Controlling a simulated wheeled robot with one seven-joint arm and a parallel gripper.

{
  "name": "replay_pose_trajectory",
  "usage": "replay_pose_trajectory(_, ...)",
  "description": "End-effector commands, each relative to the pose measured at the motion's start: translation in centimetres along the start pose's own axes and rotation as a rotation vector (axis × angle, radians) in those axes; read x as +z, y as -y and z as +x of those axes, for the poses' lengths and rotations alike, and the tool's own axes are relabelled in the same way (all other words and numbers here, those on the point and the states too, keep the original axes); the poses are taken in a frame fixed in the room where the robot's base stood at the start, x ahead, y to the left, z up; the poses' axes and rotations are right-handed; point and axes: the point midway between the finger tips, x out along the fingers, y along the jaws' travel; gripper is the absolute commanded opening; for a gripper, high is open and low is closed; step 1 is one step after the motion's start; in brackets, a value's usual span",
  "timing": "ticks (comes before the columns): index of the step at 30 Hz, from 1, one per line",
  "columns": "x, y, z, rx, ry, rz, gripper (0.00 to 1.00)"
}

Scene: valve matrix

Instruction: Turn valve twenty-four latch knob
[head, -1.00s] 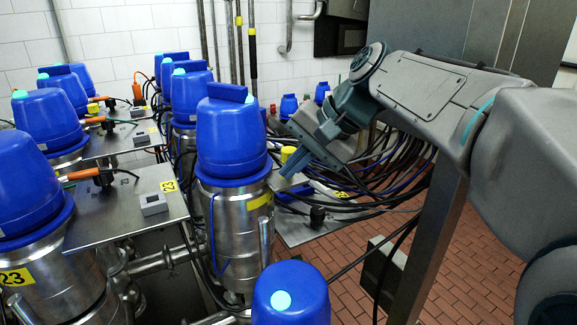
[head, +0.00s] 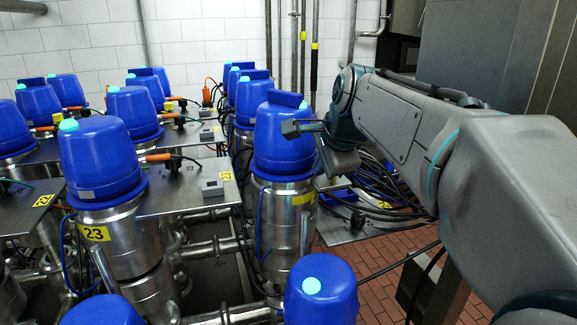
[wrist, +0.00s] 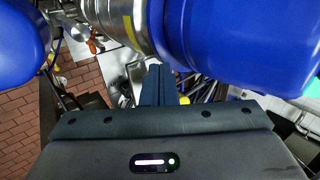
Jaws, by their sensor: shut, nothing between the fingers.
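The blue-capped steel valve (head: 283,140) stands at the middle of the head view. Its yellow band (head: 303,198) shows no number I can read, so I cannot confirm it is valve twenty-four. My gripper (head: 288,128) is shut and empty, with its tips pointing left in front of or beside the blue cap; contact is unclear. In the wrist view the shut fingers (wrist: 157,80) are close beside the steel body (wrist: 124,22) and blue cap (wrist: 235,42). A small yellow part (wrist: 184,100), possibly the latch knob, shows just right of the fingers, mostly hidden.
Valve 23 (head: 100,160) stands to the left, with a metal plate (head: 180,200) and an orange-handled part (head: 158,158) beside it. Another blue cap (head: 320,292) is in front. Black cables (head: 385,195) run at right. Brick floor (head: 385,270) lies below.

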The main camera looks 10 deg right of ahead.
Motion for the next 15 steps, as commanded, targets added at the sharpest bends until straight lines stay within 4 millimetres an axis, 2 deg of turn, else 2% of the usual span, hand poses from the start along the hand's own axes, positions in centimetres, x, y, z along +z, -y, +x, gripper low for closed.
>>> replay_pose_trajectory(4, -0.76, 0.17, 0.19, 0.001, -0.008, 0.013, 0.0)
replay_pose_trajectory(15, -0.63, 0.53, 0.53, 0.002, -0.008, 0.013, 0.0)
